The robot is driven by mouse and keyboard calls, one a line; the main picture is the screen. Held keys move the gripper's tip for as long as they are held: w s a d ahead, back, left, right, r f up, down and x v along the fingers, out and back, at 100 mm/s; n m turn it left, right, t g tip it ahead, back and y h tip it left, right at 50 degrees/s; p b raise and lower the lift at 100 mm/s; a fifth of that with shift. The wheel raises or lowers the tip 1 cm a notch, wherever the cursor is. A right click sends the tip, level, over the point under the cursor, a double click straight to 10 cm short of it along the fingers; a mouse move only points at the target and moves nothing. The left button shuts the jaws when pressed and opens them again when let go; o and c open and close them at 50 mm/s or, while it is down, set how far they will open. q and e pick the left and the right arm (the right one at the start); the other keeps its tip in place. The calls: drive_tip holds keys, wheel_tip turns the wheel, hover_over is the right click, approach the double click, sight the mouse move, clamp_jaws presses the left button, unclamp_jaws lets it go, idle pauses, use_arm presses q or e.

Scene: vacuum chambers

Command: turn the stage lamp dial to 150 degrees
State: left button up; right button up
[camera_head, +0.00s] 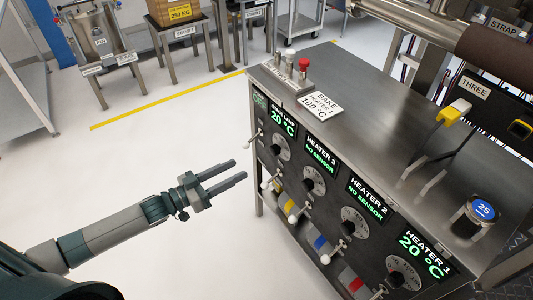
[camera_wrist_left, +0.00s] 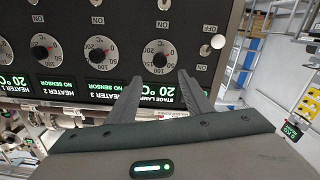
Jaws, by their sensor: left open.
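The stage lamp dial (camera_head: 280,147) is a round black knob on a pale scale, below the stage lamp display (camera_head: 283,121), which reads 20 °C. It is the leftmost dial on the black front panel in the head view. In the left wrist view, turned upside down, the same dial (camera_wrist_left: 160,56) shows ahead of the fingers; its exact setting is too small to tell. My left gripper (camera_head: 239,170) is open and empty, with its fingers pointing at the panel, apart from the dial. It also shows in the left wrist view (camera_wrist_left: 159,77). My right gripper is not in view.
The heater 3 dial (camera_head: 314,180), heater 2 dial (camera_head: 355,222) and heater 1 dial (camera_head: 403,273) run along the panel. Several white-knobbed switches, including one (camera_head: 326,259), stick out below. A note (camera_head: 322,105) lies on the cabinet top. The floor left of the cabinet is clear.

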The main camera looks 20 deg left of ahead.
sight(272, 152)
use_arm(q)
drive_tip(key=x, duration=1.1)
drive_tip(key=shift+p, duration=0.4)
drive_tip(key=shift+w+d, duration=0.5)
drive_tip(key=shift+w, duration=0.05)
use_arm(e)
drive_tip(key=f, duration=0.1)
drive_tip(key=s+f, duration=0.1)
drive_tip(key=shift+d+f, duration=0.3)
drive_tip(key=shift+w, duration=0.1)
